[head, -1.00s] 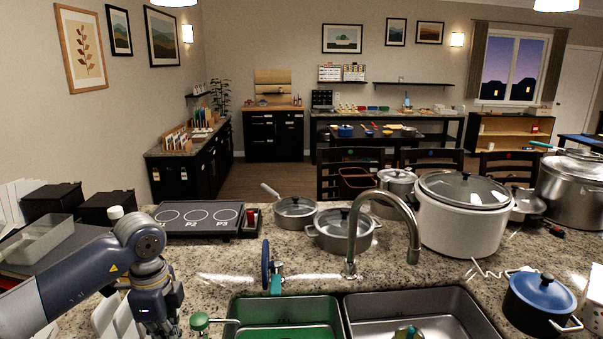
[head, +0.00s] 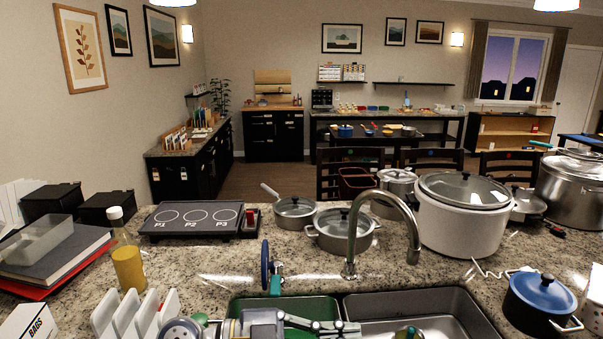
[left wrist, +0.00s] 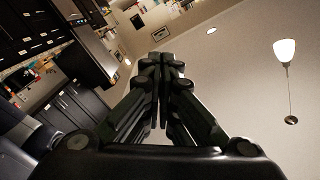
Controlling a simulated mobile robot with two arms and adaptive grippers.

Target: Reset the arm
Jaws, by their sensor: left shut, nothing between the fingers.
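My left gripper (head: 325,328) shows at the bottom middle of the head view, low in front of the sink and pointing right. In the left wrist view its fingers (left wrist: 161,75) are shut together with nothing between them. That view looks out past the fingers at dark cabinets, the ceiling and a hanging lamp.
The green basin (head: 300,307) and steel sink (head: 440,310) lie at the counter's front, with the curved faucet (head: 413,235) behind. A yellow bottle (head: 127,262), white rack (head: 130,315) and books (head: 60,258) stand left. Pots and the white stockpot (head: 462,220) crowd the right.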

